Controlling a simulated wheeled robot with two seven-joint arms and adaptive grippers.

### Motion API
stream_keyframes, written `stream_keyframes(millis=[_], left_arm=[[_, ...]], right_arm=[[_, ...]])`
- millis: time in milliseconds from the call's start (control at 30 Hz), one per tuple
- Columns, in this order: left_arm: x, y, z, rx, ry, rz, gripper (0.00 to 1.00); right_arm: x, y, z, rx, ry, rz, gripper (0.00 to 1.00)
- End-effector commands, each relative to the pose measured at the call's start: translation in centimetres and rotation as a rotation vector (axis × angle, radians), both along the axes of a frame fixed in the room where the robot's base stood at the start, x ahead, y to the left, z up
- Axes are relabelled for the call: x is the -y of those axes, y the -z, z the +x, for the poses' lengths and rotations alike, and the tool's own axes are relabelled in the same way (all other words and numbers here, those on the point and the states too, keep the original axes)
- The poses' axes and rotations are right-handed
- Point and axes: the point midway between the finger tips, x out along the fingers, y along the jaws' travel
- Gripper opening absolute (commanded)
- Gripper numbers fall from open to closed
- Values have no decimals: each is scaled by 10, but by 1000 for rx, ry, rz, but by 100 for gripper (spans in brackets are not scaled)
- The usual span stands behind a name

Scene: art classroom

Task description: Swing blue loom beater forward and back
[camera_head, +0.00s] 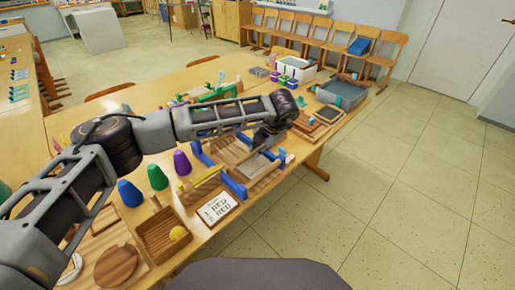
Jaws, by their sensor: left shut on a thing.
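A small wooden loom (227,150) with blue side parts stands on the table near its right edge. Its blue beater (244,139) shows in part behind and beside my left gripper. My left arm reaches in from the left, across the table and over the loom. My left gripper (263,141) points down at the loom's far right part and is shut on the beater; the arm and wrist hide much of the contact. My right gripper is not in view.
The floor at right is clear.

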Motion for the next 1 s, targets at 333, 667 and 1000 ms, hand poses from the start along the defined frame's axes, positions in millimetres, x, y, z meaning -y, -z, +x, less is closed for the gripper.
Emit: stream_keyframes(millis=[333,667,1000], left_arm=[[12,16,-15,-30,21,-8,0],[12,15,-15,-31,22,-8,35],[11,14,-14,-31,20,-7,35]], right_arm=[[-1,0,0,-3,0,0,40],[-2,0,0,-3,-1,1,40],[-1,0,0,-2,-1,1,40]])
